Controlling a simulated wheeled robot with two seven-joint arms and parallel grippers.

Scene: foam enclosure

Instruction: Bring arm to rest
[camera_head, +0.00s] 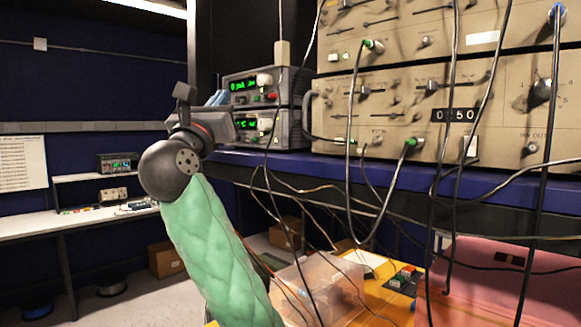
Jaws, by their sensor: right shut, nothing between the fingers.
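My right arm in its green padded sleeve (215,250) rises from the bottom of the head view to a dark round wrist joint. Beyond the joint, my right gripper (215,100) is raised, in front of the left side of the stacked power supplies in the picture. It is shut with nothing held. Its fingertips are small and partly hidden by the wrist. My left gripper is not in view.
Power supplies (262,88) and large beige instrument panels (400,100) stand on a blue shelf (345,168). Black cables hang in front of the panels. Below are a clear plastic bin (320,290) and a pink case (500,285). A white bench (80,222) is at the far left.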

